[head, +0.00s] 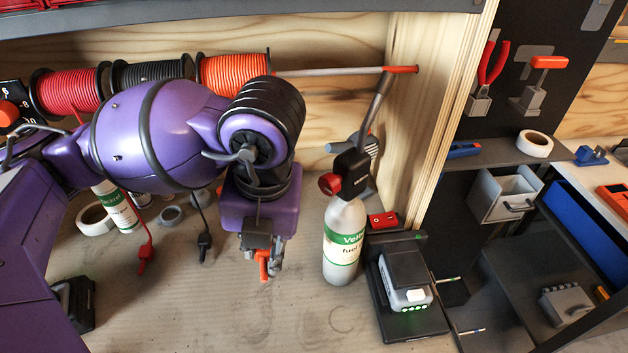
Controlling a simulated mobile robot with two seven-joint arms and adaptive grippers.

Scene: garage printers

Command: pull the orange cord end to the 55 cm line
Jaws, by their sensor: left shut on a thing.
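My left gripper (262,256) hangs pointing down over the bench, left of the fuel bottle. It is shut on the orange cord end (263,268), whose orange tip shows below the fingers. The orange cord spool (228,74) sits on a rod at the back, right of a black spool (140,75) and a red spool (70,90). My arm hides the cord between the orange spool and the gripper. I cannot make out a 55 cm line. My right gripper is not in view.
A fuel bottle with a torch head (343,240) stands just right of my gripper. A black-and-grey device (405,280) lies further right. Red (146,255) and black (203,243) cord ends hang to the left. The bench front (230,320) is clear.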

